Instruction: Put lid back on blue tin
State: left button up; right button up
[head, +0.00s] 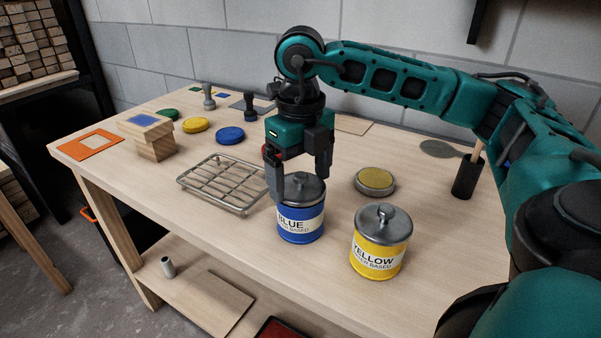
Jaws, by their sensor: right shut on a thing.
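The blue tin (301,225), with a white label reading BLUE, stands upright on the table. Its grey lid (304,187) sits at the tin's top; I cannot tell whether it is fully seated. My right gripper (300,183) points down over the tin, shut on the lid, with one finger at the lid's left side and the other behind it. The fingers and palm hide part of the lid. My left gripper is not in view.
A yellow tin (378,246) with its lid on stands close at the right. A wire rack (222,184) lies at the left. A round tin with a yellow top (375,181) and a black cup (467,178) stand farther right.

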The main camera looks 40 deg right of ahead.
jog(key=shift+f, duration=0.25)
dwell(1.0)
jog(key=o, duration=0.7)
jog(key=shift+r, duration=0.1)
jog(key=shift+r+p, duration=0.35)
jog(key=shift+r, duration=0.25)
jog(key=shift+r+p, duration=2.25)
jog(key=shift+r, duration=0.6)
